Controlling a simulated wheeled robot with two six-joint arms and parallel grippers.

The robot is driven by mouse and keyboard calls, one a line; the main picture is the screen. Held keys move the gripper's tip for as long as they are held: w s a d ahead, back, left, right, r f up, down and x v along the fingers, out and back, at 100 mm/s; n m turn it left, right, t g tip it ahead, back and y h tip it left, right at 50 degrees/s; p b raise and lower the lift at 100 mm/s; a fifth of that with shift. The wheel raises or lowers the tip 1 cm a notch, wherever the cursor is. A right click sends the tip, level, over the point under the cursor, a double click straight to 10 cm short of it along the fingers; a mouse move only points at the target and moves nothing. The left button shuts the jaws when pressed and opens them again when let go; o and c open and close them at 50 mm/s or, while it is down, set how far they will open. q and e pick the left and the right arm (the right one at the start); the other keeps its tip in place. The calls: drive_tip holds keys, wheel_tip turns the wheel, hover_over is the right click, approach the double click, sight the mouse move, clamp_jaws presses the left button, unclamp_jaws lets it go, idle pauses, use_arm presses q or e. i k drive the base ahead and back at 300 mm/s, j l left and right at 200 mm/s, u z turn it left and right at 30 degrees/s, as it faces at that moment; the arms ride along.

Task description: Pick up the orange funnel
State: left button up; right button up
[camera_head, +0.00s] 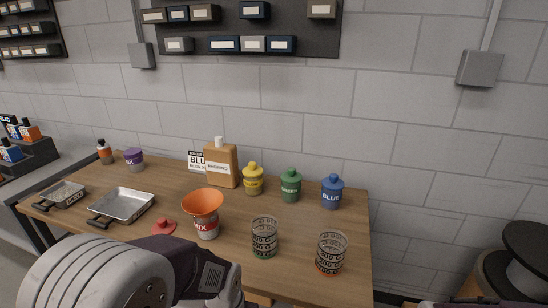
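The orange funnel (203,202) sits upright, wide mouth up, in the top of a pale can (207,229) with a red label reading "MIX", on the wooden table (300,215). Its spout is hidden inside the can. My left arm comes in from the bottom left, in front of and below the can. Its fingers do not show. My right gripper does not show either.
A red lid (164,227) lies left of the can, and a metal tray (127,205) further left. Two clear beakers (264,238) (331,253) stand to the right. Yellow (253,180), green (290,186) and blue (332,192) lidded jars stand behind.

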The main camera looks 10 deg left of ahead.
sight(202, 203)
drive_tip(key=u, duration=1.15)
